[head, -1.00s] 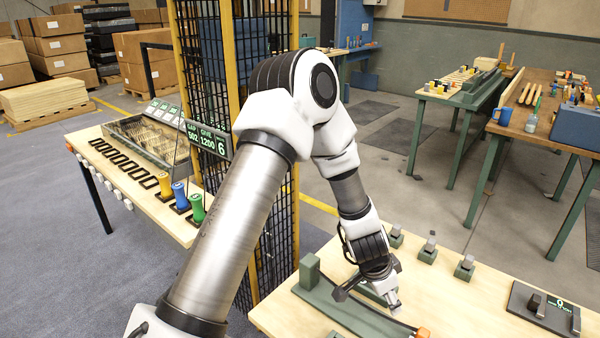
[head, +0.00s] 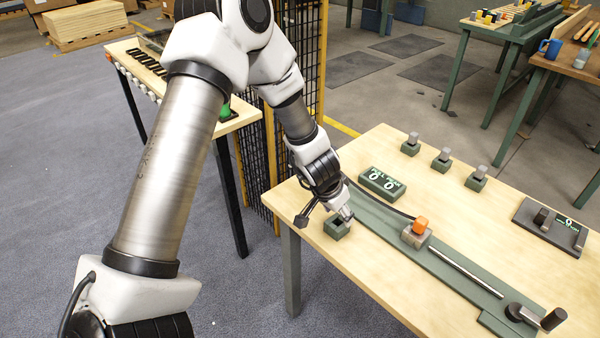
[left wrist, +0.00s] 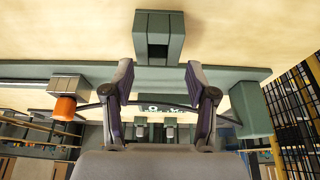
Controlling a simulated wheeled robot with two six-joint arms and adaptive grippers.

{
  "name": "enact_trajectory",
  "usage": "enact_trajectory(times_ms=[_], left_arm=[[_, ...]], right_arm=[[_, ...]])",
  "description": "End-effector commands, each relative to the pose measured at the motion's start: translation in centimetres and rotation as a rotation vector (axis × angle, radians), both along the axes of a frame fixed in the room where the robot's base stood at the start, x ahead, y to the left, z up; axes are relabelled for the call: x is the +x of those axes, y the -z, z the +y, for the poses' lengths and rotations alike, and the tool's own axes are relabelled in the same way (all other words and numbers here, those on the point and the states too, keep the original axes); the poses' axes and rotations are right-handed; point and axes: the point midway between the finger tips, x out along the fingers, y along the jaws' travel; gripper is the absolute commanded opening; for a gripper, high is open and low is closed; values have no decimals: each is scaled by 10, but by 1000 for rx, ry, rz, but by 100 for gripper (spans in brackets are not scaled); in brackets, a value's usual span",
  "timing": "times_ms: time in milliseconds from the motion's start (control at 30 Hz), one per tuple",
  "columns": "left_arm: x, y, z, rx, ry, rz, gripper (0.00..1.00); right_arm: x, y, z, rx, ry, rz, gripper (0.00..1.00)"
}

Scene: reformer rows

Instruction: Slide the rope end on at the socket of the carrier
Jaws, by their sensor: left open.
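The carrier (head: 415,236) is a grey block with an orange knob (head: 421,224) on a long green rail (head: 455,270); in the left wrist view it shows at left (left wrist: 66,90). A thin dark rope (head: 382,202) runs from its left side and passes behind my left gripper; I cannot make out its end or the carrier's socket. My left gripper (head: 328,214) is open above the table beside a small green block with a dark slot (head: 337,230). In the left wrist view, this block (left wrist: 158,22) lies just beyond my spread, empty fingertips (left wrist: 159,75). My right gripper is not in view.
A green marked box (head: 382,183) stands behind the rail. Three green blocks with grey tops (head: 442,158) line the back. A dark plate (head: 550,227) lies at right, and a dark crank (head: 535,315) at the rail's near end. A black mesh fence (head: 290,110) is behind my arm.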

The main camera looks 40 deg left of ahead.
Motion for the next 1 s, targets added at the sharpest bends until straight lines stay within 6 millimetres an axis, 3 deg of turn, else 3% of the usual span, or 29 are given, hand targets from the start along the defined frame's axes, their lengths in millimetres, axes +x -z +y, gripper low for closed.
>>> enact_trajectory(times_ms=[33, 333, 400, 1000], left_arm=[[-2, -23, 0, -1, 0, -4, 57], [-26, -83, 2, -1, 0, -3, 57], [-37, -49, 1, 24, -8, 37, 57], [-133, 64, -17, 143, -65, 215, 57]], right_arm=[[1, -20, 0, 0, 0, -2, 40], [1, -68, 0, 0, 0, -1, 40], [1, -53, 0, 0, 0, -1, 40], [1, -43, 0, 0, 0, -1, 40]])
